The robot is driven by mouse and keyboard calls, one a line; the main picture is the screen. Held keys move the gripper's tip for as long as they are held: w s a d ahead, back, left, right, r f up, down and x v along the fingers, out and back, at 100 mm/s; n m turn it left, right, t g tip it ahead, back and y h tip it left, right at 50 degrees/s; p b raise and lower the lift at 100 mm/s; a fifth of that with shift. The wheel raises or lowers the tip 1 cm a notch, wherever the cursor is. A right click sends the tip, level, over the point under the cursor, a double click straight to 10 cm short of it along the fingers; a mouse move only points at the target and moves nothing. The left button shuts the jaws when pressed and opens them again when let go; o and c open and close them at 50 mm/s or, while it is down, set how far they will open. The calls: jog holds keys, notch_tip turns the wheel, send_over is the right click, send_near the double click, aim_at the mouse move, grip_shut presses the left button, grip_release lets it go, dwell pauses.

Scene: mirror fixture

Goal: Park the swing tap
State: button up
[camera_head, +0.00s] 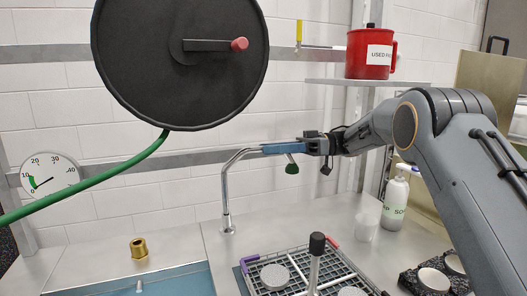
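The swing tap (225,195) is a thin metal pipe that rises from the steel counter and bends over to the right. Its arm runs to my gripper (268,148), and a dark green tip (292,168) hangs just below the gripper's blue fingers. The fingers lie along the tap's arm and hide part of it. I cannot tell whether they touch it or how wide they are apart. My arm reaches in from the right.
A blue basin (190,284) lies at the lower left, with a brass fitting (139,248) behind it. A rack (338,262) with round discs stands below the gripper. A black hose reel (140,60), a red pot (364,66) and a soap bottle (396,203) are around.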

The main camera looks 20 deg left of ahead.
aim_at(290, 160)
jog(key=b+v, duration=0.1)
jog(key=v, duration=0.4)
jog(key=shift+w+d, duration=0.15)
jog(key=shift+d, duration=0.1)
